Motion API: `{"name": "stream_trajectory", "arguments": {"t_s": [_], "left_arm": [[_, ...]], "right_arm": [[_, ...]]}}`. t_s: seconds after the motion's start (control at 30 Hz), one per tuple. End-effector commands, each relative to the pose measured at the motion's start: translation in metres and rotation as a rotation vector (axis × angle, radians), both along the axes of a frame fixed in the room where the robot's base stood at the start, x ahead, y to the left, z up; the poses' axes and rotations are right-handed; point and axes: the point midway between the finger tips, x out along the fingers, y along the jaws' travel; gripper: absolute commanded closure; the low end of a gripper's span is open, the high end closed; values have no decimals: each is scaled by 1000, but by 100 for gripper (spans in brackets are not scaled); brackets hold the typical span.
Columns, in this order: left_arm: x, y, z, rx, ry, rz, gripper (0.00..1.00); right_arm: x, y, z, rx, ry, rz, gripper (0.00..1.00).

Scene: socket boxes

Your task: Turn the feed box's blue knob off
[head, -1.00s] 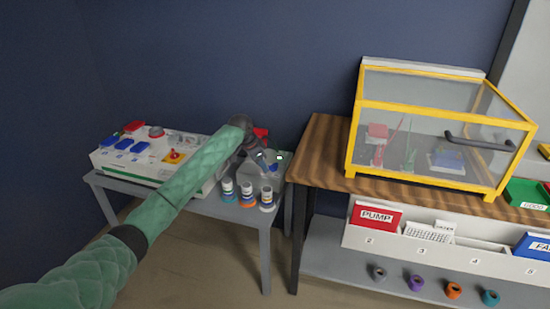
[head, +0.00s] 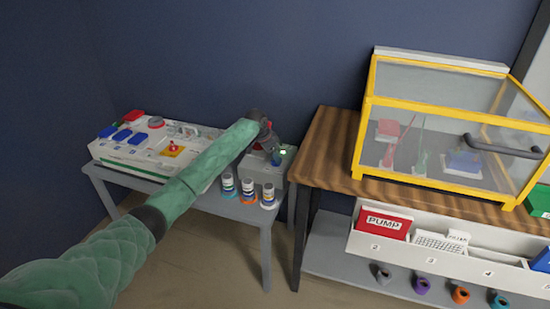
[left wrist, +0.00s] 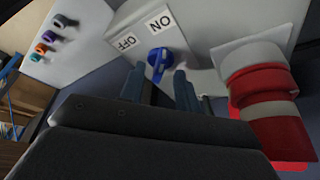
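The feed box (head: 262,170) is a grey box at the right end of the small table in the head view. Its blue knob (left wrist: 158,60) shows in the left wrist view on a pale face, beside an ON label (left wrist: 160,22) and an OFF label (left wrist: 124,41). I cannot tell exactly which label the knob points to. My left gripper (left wrist: 159,82) is open, with its two fingers apart in front of the knob, one toward each side. I cannot tell whether they touch it. In the head view, the left gripper (head: 271,143) is at the box. My right gripper is not in view.
A thick red-and-white plug (left wrist: 263,90) is close to the right of my fingers. Several small bottles (head: 247,190) stand before the box. A white panel (head: 130,150) with blue and red parts lies left. A yellow-framed clear case (head: 440,185) stands on the wooden bench right.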

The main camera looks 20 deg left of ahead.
Motion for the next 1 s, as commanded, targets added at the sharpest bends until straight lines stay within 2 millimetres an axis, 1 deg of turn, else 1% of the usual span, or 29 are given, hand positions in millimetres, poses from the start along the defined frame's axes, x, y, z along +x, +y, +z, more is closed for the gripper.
{"name": "stream_trajectory", "arguments": {"t_s": [0.13,0.4,0.57,0.6,0.83,1.0], "left_arm": [[2,-2,-7,0,0,0,67],[2,-3,-8,0,0,-1,67],[2,-3,-8,0,0,-1,99],[2,-3,-8,0,0,-1,100],[2,-3,-7,0,0,4,100],[2,-3,-6,-1,1,27,100]], "right_arm": [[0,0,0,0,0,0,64],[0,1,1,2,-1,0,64],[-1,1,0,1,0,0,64],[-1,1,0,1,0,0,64],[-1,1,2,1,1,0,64],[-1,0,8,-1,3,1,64]]}}
